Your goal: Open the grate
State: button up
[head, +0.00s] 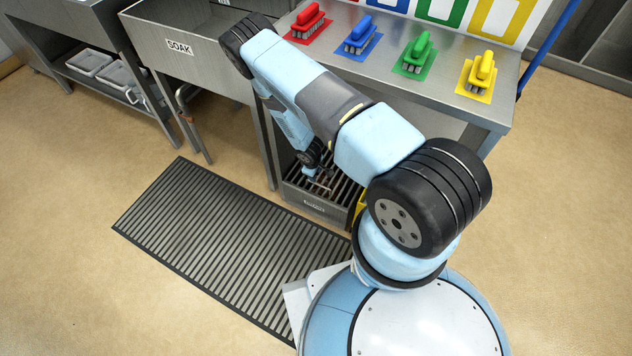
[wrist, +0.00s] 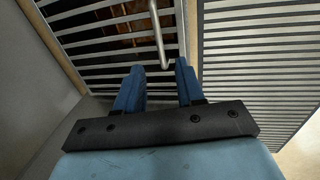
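The grate (head: 345,192) is a set of dark bars in a low steel frame under the bench. My arm hides part of it in the head view. In the wrist view the grate (wrist: 108,30) has pale bars over a dark, brownish space and looks closed. A thin metal rod (wrist: 158,35), perhaps its handle, runs over the bars and bends near my fingertips. My gripper (wrist: 160,68) is open, its two blue fingers apart. The rod's end lies between the fingertips with gaps on both sides. In the head view my gripper (head: 321,181) is small, low over the grate.
A slatted floor mat (head: 225,240) lies in front of the steel frame; its slats (wrist: 250,70) show at right in the wrist view. A soak sink (head: 195,50) stands at left. The bench (head: 395,75) above carries several coloured brushes. Tan floor is clear at left.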

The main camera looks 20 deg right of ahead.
aim_at(317, 184)
jog(key=f, duration=0.3)
jog(key=d+f, duration=0.1)
jog(key=f, duration=0.2)
jog(key=w+f, duration=0.1)
jog(key=f, duration=0.1)
jog(key=shift+w+d+f, duration=0.1)
jog(key=shift+d+f, duration=0.15)
jog(key=shift+f, duration=0.15)
grip_shut()
dwell(0.3)
